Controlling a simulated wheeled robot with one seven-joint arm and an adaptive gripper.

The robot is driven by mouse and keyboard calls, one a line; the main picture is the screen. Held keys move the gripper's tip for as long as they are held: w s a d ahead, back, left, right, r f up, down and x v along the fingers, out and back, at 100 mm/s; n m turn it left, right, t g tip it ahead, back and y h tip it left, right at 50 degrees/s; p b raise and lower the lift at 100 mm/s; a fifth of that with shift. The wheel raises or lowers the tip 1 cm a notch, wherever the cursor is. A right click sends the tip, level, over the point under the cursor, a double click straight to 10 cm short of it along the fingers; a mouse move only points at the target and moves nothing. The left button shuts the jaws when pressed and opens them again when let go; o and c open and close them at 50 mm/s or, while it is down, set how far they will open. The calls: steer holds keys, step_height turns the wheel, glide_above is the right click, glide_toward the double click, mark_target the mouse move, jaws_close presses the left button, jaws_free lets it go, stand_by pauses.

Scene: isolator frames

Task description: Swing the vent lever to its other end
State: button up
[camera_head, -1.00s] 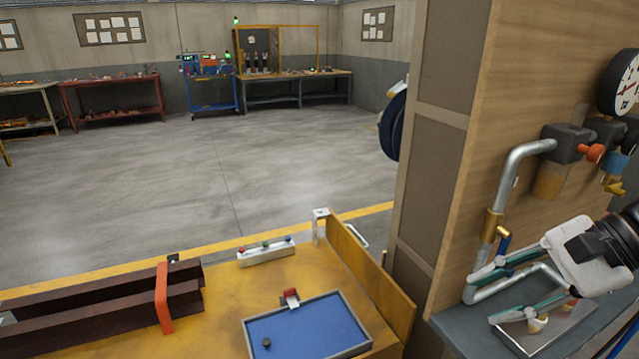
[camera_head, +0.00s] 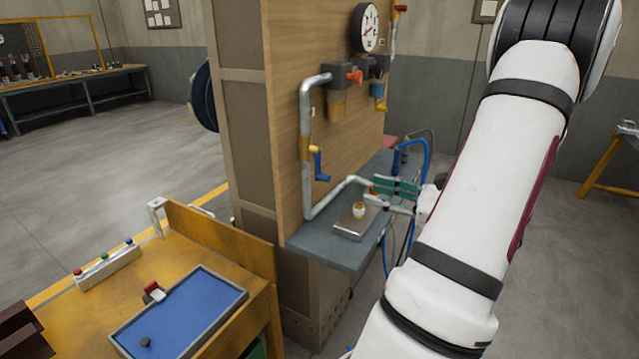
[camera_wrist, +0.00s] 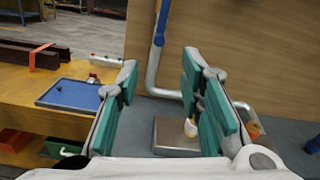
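A blue lever (camera_head: 320,165) hangs down from a brass valve body (camera_head: 304,148) on the grey pipe at the panel's left. It also shows at the top of the wrist view (camera_wrist: 160,24). A red handle (camera_head: 354,77) sits on the dark block higher up. No label marks which one is the vent lever. My gripper (camera_head: 393,195) is open and empty, low in front of the panel, to the right of the blue lever and apart from it. In the wrist view its teal-padded fingers (camera_wrist: 162,82) stand wide apart, with the lever beyond and above them.
A metal tray (camera_head: 352,229) with a small white-and-yellow cup (camera_head: 358,210) lies on the grey shelf (camera_head: 310,243) below. The bent pipe (camera_head: 306,110) runs down and along the panel. Blue hoses (camera_head: 425,160) hang at right. A yellow bench (camera_head: 120,290) stands at left.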

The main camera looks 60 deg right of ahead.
mark_target(327, 179)
steer(key=w, duration=0.8)
steer(key=w+a, duration=0.1)
steer(key=w, duration=0.4)
